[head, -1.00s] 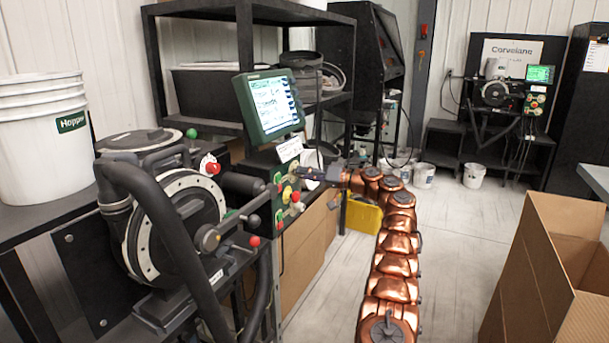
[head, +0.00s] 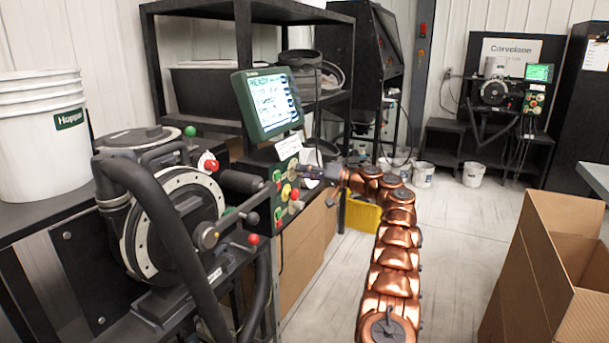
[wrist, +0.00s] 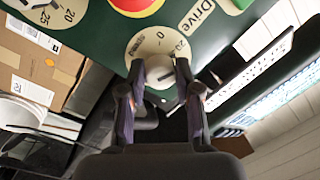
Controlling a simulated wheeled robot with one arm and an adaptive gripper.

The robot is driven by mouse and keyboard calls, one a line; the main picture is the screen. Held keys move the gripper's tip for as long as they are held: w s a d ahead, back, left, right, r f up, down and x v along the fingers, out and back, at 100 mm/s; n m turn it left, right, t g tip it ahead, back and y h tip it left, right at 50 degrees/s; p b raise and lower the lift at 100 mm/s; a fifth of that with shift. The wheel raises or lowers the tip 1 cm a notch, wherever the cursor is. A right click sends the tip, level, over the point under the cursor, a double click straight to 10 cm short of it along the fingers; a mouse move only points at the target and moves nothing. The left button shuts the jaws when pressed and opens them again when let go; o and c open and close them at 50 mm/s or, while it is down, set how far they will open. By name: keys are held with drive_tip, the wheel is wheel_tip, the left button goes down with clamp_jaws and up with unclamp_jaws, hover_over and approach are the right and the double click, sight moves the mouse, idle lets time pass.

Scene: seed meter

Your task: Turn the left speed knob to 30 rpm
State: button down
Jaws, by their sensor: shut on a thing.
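In the wrist view my gripper (wrist: 160,88) has its two fingers closed on either side of a pale round knob (wrist: 160,72). The knob sits on a cream dial (wrist: 142,46) with a printed 0 and other numbers partly hidden; I cannot read its setting. A second dial (wrist: 50,14), marked 20 and 25, shows at the top left. In the head view my gripper (head: 298,172) is at the green control panel (head: 284,195) below the screen (head: 268,103). The held knob is too small there to make out.
A red button (wrist: 136,4) and a Drive label (wrist: 198,14) are close to the held knob. The black machine with a round housing (head: 178,225) stands left of the panel. An open cardboard box (head: 550,270) is at the right; floor between is clear.

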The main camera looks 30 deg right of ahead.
drive_tip(key=shift+a+r+m+t+p, duration=0.15)
drive_tip(key=shift+m+p, duration=0.4)
drive_tip(key=shift+m, duration=0.9)
drive_tip(key=shift+d+m+t+p, duration=0.15)
drive_tip(key=shift+m+p, duration=0.4)
drive_tip(key=shift+m, duration=0.85)
drive_tip(key=shift+a+r+m+t+p, duration=0.15)
drive_tip(key=shift+m+p, duration=0.4)
drive_tip(key=shift+m, duration=0.9)
drive_tip(key=shift+f, duration=0.15)
drive_tip(key=c, duration=0.8)
unclamp_jaws()
drive_tip(key=shift+f, duration=0.1)
drive_tip(key=v, duration=1.2)
